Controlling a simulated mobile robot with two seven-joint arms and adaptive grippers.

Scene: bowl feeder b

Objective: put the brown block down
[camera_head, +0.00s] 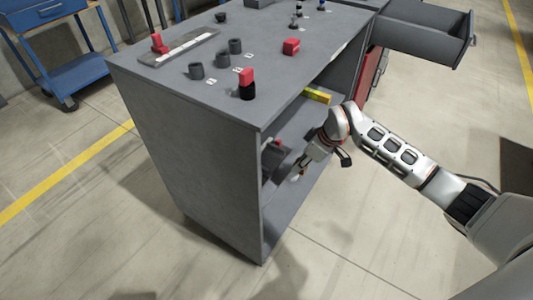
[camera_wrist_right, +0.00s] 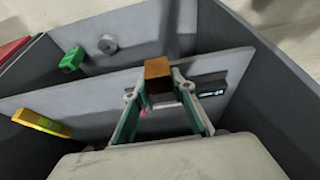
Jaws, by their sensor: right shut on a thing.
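The brown block (camera_wrist_right: 158,70) is between the fingertips of my right gripper (camera_wrist_right: 158,84) in the right wrist view. The gripper is shut on it, and the block sticks out past the fingertips. In the head view my right gripper (camera_head: 303,166) is at the open front side of the grey cabinet (camera_head: 190,130), at the level of its lower compartment. The block cannot be made out clearly there. Whether the block touches a surface cannot be told. My left gripper is not in view.
A yellow bar (camera_head: 317,95) lies on the cabinet's upper shelf. A green block (camera_wrist_right: 72,58) and a round grey part (camera_wrist_right: 107,44) are inside. Red blocks and dark cups (camera_head: 196,71) stand on top. An open drawer (camera_head: 420,22) juts out at the back right.

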